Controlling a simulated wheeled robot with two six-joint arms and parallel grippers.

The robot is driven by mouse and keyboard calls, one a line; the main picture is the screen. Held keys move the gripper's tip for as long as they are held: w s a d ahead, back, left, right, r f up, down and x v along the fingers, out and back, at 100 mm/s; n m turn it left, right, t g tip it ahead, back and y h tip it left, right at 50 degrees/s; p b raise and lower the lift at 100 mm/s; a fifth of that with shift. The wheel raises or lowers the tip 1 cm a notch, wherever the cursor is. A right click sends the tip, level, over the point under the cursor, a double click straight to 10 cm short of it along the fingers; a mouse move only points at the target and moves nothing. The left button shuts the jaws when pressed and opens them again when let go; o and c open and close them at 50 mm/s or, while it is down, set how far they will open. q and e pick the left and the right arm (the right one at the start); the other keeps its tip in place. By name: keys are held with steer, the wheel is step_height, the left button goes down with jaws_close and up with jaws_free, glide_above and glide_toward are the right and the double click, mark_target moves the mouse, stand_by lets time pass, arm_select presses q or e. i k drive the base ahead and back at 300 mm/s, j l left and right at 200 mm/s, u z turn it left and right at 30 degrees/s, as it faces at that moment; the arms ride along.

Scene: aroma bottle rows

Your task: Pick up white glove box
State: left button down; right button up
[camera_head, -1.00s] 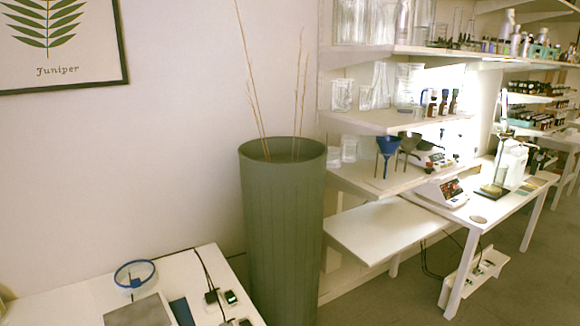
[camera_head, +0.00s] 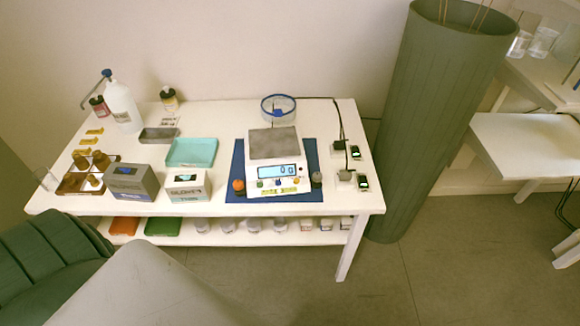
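The white glove box (camera_head: 188,187) stands on the white table (camera_head: 222,205) near its front edge, with dark lettering on its front and a dark patch on top. A grey box (camera_head: 132,182) stands close to its left. Neither of my grippers shows in the head view.
Right of the glove box, a scale (camera_head: 274,160) sits on a blue mat (camera_head: 237,173). A teal tray (camera_head: 191,152) lies behind the box, with a pump bottle (camera_head: 122,106) at the back left. A green armchair (camera_head: 45,262) stands front left; a tall green planter (camera_head: 430,120) stands right.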

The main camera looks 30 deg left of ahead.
mark_target(186, 187)
steer(key=u, duration=1.8)
